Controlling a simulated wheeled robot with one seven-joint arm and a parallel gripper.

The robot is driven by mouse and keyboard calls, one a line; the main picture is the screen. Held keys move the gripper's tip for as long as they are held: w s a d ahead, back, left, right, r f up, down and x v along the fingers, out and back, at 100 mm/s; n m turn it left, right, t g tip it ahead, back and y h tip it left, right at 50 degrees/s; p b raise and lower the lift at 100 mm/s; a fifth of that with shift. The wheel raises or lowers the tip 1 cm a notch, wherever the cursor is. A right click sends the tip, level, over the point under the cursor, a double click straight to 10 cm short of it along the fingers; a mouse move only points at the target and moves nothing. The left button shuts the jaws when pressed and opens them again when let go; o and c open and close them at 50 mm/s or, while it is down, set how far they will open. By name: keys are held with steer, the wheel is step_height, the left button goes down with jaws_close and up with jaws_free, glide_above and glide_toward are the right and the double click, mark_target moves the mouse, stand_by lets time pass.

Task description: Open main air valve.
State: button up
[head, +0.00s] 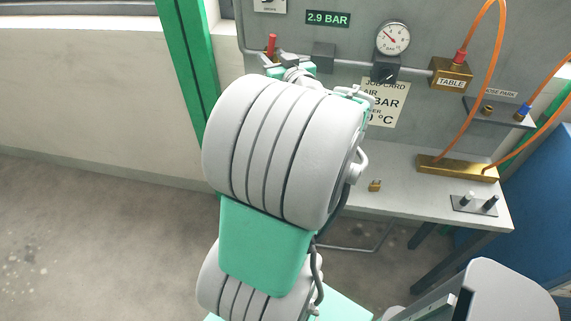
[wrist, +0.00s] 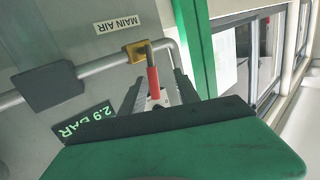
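The main air valve has a brass-yellow body (wrist: 135,52) on a grey pipe, beside a "MAIN AIR" label (wrist: 118,24) in the wrist view. Its lever has a red grip (wrist: 153,80) and stands across the pipe run. In the head view the red grip (head: 271,45) points up, just left of the "2.9 BAR" sign. My gripper (wrist: 159,78) is open, with one dark finger on each side of the red grip. Whether either finger touches it I cannot tell. In the head view my arm hides the valve body and most of the gripper.
A pressure gauge (head: 393,38) and dark regulator knob (head: 384,71) are on the panel, right of the valve. A brass "TABLE" block (head: 451,74) carries an orange hose. A small padlock (head: 375,186) lies on the grey bench (head: 405,200). A green post (head: 186,70) stands left.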

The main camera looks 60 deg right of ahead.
steer(key=s+a+f+m+g+y, duration=0.2)
steer(key=s+a+f+g, duration=0.3)
steer(key=f, duration=0.6)
steer(key=s+a+f+m+g+y, duration=0.2)
steer(key=s+a+f+g+y, duration=0.3)
steer(key=f, duration=0.6)
steer(key=shift+s+a, duration=0.75)
steer(key=shift+c, duration=0.5)
